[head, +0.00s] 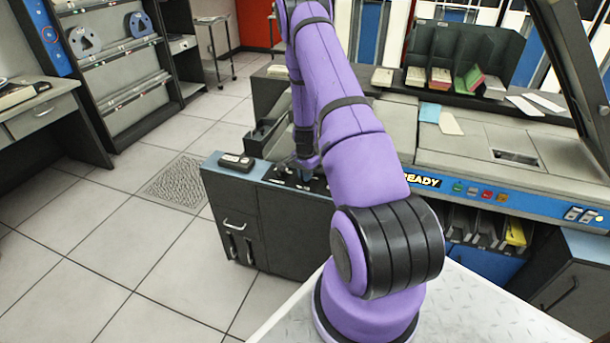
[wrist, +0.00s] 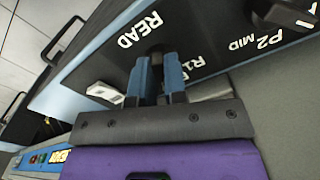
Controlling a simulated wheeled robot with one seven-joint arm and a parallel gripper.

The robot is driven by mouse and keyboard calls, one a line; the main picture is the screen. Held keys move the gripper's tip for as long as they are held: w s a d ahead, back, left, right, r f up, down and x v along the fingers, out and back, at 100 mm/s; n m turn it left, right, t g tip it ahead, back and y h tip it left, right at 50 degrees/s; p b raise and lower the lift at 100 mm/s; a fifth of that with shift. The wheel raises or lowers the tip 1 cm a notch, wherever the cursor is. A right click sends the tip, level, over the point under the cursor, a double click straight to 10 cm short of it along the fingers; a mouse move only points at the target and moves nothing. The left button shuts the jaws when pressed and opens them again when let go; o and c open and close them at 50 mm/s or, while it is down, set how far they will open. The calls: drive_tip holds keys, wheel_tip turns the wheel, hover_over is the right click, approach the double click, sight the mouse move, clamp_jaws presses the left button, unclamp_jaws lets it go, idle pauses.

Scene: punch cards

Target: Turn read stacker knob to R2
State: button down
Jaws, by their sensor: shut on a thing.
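The read stacker knob (wrist: 156,54) is a dark knob on the black panel (wrist: 205,25), beside the white word READ in the wrist view. My gripper (wrist: 159,72) has its two blue fingers closed around it. The fingers and wrist hide much of the knob, so I cannot tell where it points. A white label that looks like R1 lies just right of the fingers; I cannot read an R2 label. In the head view my gripper (head: 307,176) is down at the panel on top of the dark cabinet, partly hidden by my arm.
Another dark knob (wrist: 285,12) stands on the panel near the P2 and MID labels. A small pale block (wrist: 105,92) lies near the panel's blue edge. A dark box (head: 237,161) sits at the cabinet's left end. The tiled floor (head: 85,235) to the left is clear.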

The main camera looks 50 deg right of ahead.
drive_tip(key=n, duration=0.4)
drive_tip(key=shift+s+n, duration=0.15)
drive_tip(key=shift+n, duration=0.15)
idle(0.5)
drive_tip(key=c, duration=1.2)
unclamp_jaws()
drive_tip(key=shift+o, duration=0.2)
wheel_tip(320, 180, up, 11)
